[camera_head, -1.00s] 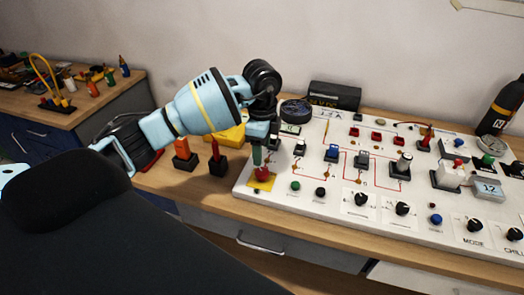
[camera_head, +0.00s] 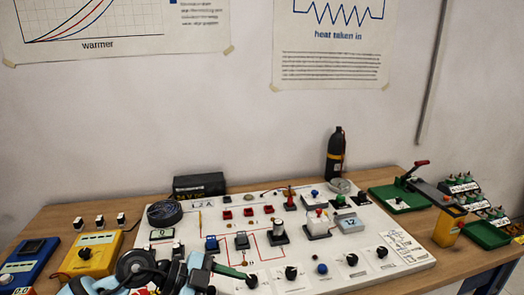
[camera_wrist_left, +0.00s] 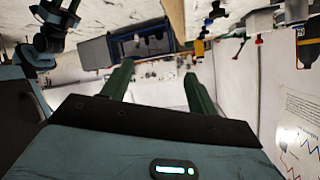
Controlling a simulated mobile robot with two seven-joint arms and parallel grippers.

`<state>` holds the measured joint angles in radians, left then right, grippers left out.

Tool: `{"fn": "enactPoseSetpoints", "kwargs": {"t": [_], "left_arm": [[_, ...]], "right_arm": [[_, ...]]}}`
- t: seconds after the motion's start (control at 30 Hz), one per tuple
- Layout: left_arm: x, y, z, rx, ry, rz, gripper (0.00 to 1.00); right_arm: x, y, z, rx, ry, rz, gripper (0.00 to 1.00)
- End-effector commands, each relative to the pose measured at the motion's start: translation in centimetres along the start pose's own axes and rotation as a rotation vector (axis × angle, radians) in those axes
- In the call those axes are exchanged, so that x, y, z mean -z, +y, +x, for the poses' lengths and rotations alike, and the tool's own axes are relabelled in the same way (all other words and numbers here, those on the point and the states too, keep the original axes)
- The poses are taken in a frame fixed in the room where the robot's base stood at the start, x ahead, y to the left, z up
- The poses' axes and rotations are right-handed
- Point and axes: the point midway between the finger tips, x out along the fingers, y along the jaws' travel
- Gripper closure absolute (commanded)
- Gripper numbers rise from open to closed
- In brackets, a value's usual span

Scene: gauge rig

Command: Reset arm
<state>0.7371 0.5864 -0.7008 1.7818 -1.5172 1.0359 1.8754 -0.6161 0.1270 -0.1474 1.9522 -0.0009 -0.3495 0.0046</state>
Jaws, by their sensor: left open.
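My left arm comes in at the bottom left of the head view, light blue with black joints. My right gripper is not recognisable in either view.
A yellow meter (camera_head: 94,254) and a blue meter (camera_head: 28,262) are at the left. A black box (camera_head: 199,186) and a dark bottle (camera_head: 335,156) stand behind the board. A green tray (camera_head: 400,199) and a yellow container (camera_head: 449,224) are at the right. Posters hang on the wall.

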Motion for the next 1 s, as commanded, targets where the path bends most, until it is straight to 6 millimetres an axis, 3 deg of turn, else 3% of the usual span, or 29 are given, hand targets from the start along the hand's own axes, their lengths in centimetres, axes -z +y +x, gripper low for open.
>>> {"fn": "enactPoseSetpoints", "kwargs": {"t": [0.1,0.2,0.33,0.43,0.57,0.73,0.87,1.0], "left_arm": [[3.9,-0.1,1.1,0.172,0.225,0.027,0.41],[6.2,-0.9,0.6,0.353,0.369,0.021,0.41],[7.5,-2.2,-1.4,0.615,0.481,-0.033,0.41],[6.8,-2.9,-3.5,0.819,0.505,-0.108,0.41],[4.2,-2.9,-6.3,1.068,0.455,-0.247,0.41],[-1.6,-0.6,-9.2,1.316,0.26,-0.481,0.41],[-6.5,3.4,-10.5,1.411,0.034,-0.686,0.41],[-11.1,9.8,-10.8,1.403,-0.252,-0.91,0.41]], "right_arm": [[0.0,0.0,0.0,0.0,0.0,0.0,0.64],[0.0,0.0,0.0,0.0,0.0,0.0,0.64],[0.0,0.0,0.0,0.0,0.0,0.0,0.64],[0.0,0.0,0.0,0.0,0.0,0.0,0.64],[0.0,0.0,0.0,0.0,0.0,0.0,0.64],[0.0,0.0,0.0,0.0,0.0,0.0,0.64],[0.0,0.0,0.0,0.0,0.0,0.0,0.64],[0.0,0.0,0.0,0.0,0.0,0.0,0.64]]}}
